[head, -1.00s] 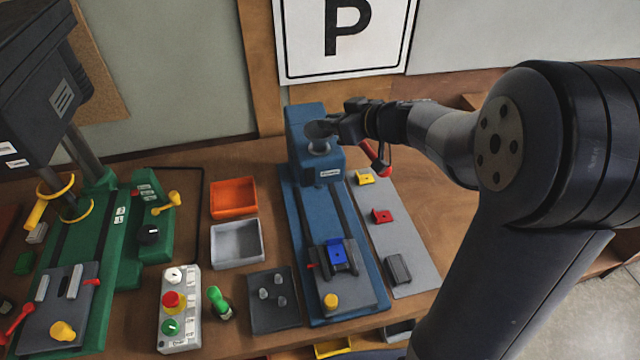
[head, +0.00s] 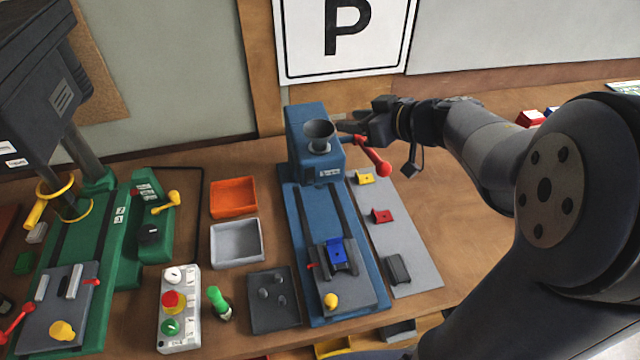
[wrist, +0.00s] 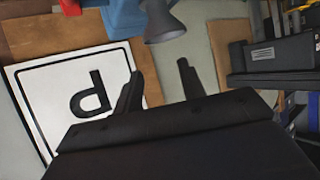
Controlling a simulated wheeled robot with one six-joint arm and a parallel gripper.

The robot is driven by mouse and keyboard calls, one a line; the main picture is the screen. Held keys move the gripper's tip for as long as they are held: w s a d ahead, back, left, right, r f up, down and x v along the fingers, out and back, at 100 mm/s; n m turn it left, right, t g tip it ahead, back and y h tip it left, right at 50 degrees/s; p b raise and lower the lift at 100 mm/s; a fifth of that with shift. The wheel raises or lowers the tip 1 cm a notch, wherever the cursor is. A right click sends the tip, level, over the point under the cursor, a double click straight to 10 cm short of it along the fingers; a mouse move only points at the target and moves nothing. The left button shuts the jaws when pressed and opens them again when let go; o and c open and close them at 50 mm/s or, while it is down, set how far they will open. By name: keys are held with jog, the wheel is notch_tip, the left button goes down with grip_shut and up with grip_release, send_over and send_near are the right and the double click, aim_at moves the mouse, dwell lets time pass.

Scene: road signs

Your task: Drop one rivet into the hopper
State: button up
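The hopper (head: 320,131) is a grey funnel on top of the blue machine (head: 305,150). It also shows upside down in the wrist view (wrist: 163,24). My gripper (head: 345,128) is just right of the hopper's rim. In the wrist view its two dark fingers (wrist: 159,82) stand apart with nothing visible between them. Three small grey rivets (head: 265,293) stand on a dark square plate (head: 284,318) at the front. The inside bottom of the hopper is too dark to tell whether a rivet lies there.
A red-knobbed lever (head: 375,160) sticks out at the machine's right, under my gripper. An orange tray (head: 233,184) and a grey tray (head: 237,264) lie left of the machine. A grey strip (head: 405,250) with coloured blocks lies right. The P sign (head: 345,40) hangs behind.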

aim_at(332, 135)
jog(key=v, duration=0.4)
jog(key=shift+f, duration=0.1)
jog(key=x, duration=1)
jog(key=shift+a, duration=0.1)
jog(key=r, duration=0.2)
jog(key=shift+w+a+r, duration=0.2)
jog(key=shift+w+r, duration=0.05)
jog(key=shift+r, duration=0.65)
